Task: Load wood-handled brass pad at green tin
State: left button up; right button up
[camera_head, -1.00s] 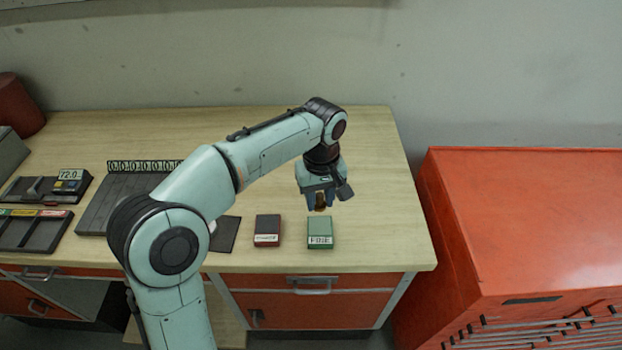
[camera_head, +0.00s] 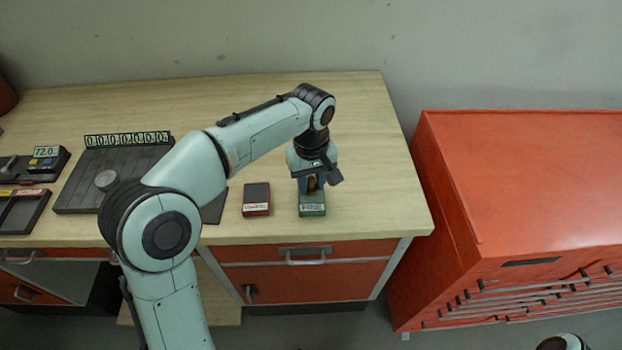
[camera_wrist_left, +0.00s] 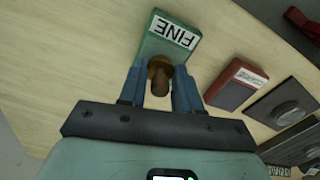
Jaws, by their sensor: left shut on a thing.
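My left gripper (camera_head: 312,186) is at the green tin (camera_head: 312,209), over its far part in the head view. In the left wrist view the left gripper (camera_wrist_left: 159,84) is shut on the wooden handle (camera_wrist_left: 159,78) of the pad, between its two blue fingers. Brass colour shows around the handle; the pad's underside is hidden. The green tin (camera_wrist_left: 168,38) carries a white label reading FINE and lies just beyond the fingertips. I cannot tell whether the pad touches the tin.
A dark red tin (camera_head: 256,199) stands left of the green tin. A dark slotted board (camera_head: 80,190) with a number strip, a small device (camera_head: 47,160) and a tray (camera_head: 20,212) lie further left. An orange cabinet (camera_head: 530,185) stands right of the bench. The bench behind the tins is clear.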

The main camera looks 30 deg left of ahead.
aim_at(311, 178)
pick_arm(q)
jog(key=shift+f, duration=0.45)
pick_arm(e)
jog(key=shift+s+f, duration=0.1)
jog(key=shift+f, duration=0.15)
dwell(0.8)
pick_arm(q)
jog(key=shift+f, duration=0.1)
pick_arm(e)
jog(key=shift+r, duration=0.1)
dwell(0.9)
jog(key=shift+r, duration=0.1)
pick_arm(q)
jog(key=shift+r+p, duration=0.9)
jog(key=shift+r, duration=0.55)
jog(key=shift+r+p, duration=1.4)
jog(key=shift+r, duration=0.75)
pick_arm(e)
jog(key=w+r, duration=0.3)
jog(key=r, duration=0.2)
jog(key=shift+w+r, duration=0.35)
jog(key=shift+s, duration=0.1)
